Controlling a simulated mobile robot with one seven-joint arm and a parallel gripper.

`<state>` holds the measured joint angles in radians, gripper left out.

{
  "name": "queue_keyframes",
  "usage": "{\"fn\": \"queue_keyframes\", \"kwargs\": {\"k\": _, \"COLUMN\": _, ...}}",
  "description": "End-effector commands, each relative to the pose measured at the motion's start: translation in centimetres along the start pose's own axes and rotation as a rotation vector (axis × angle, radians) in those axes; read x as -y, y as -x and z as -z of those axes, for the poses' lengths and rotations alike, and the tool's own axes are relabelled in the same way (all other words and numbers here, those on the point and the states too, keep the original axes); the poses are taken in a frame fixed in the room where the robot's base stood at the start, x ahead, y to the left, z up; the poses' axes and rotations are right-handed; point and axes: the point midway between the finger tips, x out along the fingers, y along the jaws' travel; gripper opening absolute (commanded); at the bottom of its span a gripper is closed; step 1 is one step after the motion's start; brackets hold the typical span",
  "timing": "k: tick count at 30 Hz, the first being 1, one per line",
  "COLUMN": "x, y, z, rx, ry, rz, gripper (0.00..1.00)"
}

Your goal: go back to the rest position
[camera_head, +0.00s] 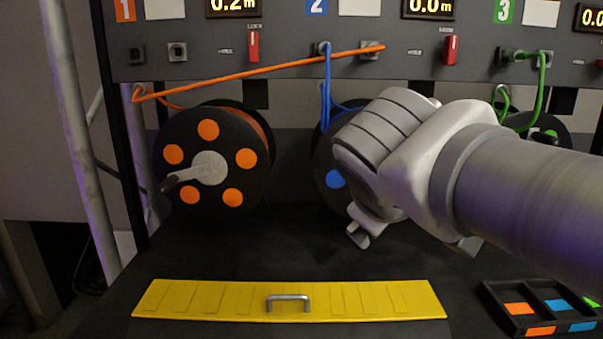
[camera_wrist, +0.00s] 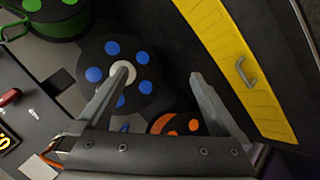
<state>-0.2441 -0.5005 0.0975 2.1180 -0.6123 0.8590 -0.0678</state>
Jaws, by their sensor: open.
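My gripper (camera_wrist: 160,78) is open in the wrist view, its two fingers spread with nothing between them. In the head view my arm reaches in from the right. The wrist and gripper hang in front of the blue-dotted reel (camera_head: 334,179) and hide much of it; a fingertip (camera_head: 360,236) shows below. In the wrist view the blue-dotted reel (camera_wrist: 134,54) lies beyond the fingers, and the left fingertip overlaps its grey hub. No rest position is marked in either view.
An orange cable (camera_head: 260,69) crosses the panel from the orange-dotted reel (camera_head: 226,180) to a socket under number 2. Blue (camera_head: 327,85) and green (camera_head: 541,85) cables hang nearby. A yellow handled cover (camera_head: 220,299) and a compartment tray (camera_head: 497,302) lie in front.

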Motion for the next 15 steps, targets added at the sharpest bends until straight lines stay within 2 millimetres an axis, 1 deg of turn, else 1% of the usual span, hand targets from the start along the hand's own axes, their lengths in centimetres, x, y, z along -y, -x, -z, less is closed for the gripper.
{"fn": "queue_keyframes", "kwargs": {"k": 1, "x": 1.1, "y": -0.4, "z": -3.1, "rx": 0.048, "ry": -0.094, "rz": 0.047, "gripper": 1.0}}
{"fn": "queue_keyframes", "kwargs": {"k": 2, "x": 1.9, "y": -0.7, "z": -4.8, "rx": 0.075, "ry": -0.153, "rz": 0.08, "gripper": 1.0}}
{"fn": "queue_keyframes", "kwargs": {"k": 3, "x": 3.1, "y": -0.9, "z": -6.8, "rx": 0.108, "ry": -0.23, "rz": 0.122, "gripper": 1.0}}
{"fn": "queue_keyframes", "kwargs": {"k": 5, "x": 5.1, "y": -1.0, "z": -9.5, "rx": 0.152, "ry": -0.346, "rz": 0.183, "gripper": 1.0}}
{"fn": "queue_keyframes", "kwargs": {"k": 6, "x": 6.4, "y": -1.1, "z": -11.1, "rx": 0.179, "ry": -0.425, "rz": 0.222, "gripper": 1.0}}
{"fn": "queue_keyframes", "kwargs": {"k": 8, "x": 8.4, "y": -1.0, "z": -13.2, "rx": 0.216, "ry": -0.541, "rz": 0.279, "gripper": 1.0}}
{"fn": "queue_keyframes", "kwargs": {"k": 9, "x": 9.8, "y": -0.9, "z": -14.4, "rx": 0.238, "ry": -0.618, "rz": 0.316, "gripper": 1.0}}
{"fn": "queue_keyframes", "kwargs": {"k": 11, "x": 11.8, "y": -0.7, "z": -16.0, "rx": 0.266, "ry": -0.736, "rz": 0.369, "gripper": 1.0}}
{"fn": "queue_keyframes", "kwargs": {"k": 12, "x": 10.3, "y": 0.6, "z": -14.7, "rx": 0.262, "ry": -0.732, "rz": 0.372, "gripper": 1.0}}
{"fn": "queue_keyframes", "kwargs": {"k": 15, "x": 8.6, "y": 2.2, "z": -13.5, "rx": 0.262, "ry": -0.721, "rz": 0.37, "gripper": 1.0}}
